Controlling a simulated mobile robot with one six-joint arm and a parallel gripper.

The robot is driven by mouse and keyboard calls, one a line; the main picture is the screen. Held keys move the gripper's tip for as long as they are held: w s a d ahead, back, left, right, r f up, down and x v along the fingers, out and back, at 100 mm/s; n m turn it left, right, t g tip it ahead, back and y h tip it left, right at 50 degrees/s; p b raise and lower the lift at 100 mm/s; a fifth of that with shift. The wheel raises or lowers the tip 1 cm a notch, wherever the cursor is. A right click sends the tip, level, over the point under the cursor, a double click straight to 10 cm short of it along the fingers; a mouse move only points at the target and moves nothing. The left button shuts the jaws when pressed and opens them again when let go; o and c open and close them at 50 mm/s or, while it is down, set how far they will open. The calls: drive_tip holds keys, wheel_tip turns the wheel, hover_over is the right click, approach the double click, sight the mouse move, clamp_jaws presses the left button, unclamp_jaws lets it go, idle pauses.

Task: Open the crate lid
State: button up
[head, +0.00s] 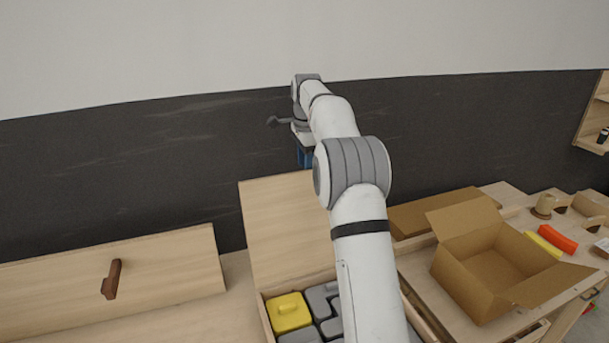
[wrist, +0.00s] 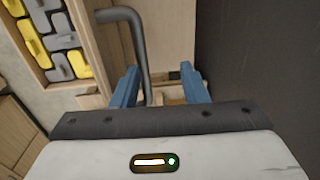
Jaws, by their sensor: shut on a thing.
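The crate (head: 264,317) stands open at the bottom centre of the head view, with yellow and grey pieces inside. Its pale wooden lid (head: 280,228) stands up steeply from the back edge. My gripper (head: 305,158) is at the lid's top edge, partly hidden by my arm. In the wrist view my gripper (wrist: 160,71) has its blue fingers apart, with pale wood between and beyond them. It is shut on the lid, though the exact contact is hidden. My arm covers the crate's right part.
A wooden panel with a brown handle (head: 112,279) is at the left. An open cardboard box (head: 476,273) stands on the bench to the right, with yellow and red pieces (head: 557,238) beyond it. A dark wall band (head: 120,165) lies behind.

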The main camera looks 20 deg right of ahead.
drive_tip(key=r, duration=0.4)
drive_tip(key=shift+s+a, duration=0.1)
drive_tip(key=shift+s, duration=0.15)
drive_tip(key=shift+s, duration=0.1)
drive_tip(key=shift+s+a+r, duration=0.15)
drive_tip(key=shift+s, duration=0.15)
drive_tip(key=s+a+f+n+t+b, duration=0.15)
drive_tip(key=s+n, duration=0.25)
drive_tip(key=s, duration=0.6)
drive_tip(key=s+a+f+n+b, duration=0.2)
drive_tip(key=s+a+n+b, duration=0.15)
drive_tip(key=s, duration=0.55)
drive_tip(key=s+a+f+n+t+b, duration=0.15)
drive_tip(key=s+n, duration=0.35)
drive_tip(key=s, duration=0.5)
drive_tip(key=s+a+f+n+b, duration=0.1)
drive_tip(key=s+f+n, duration=0.4)
drive_tip(key=s+f, duration=0.6)
drive_tip(key=shift+s, duration=0.85)
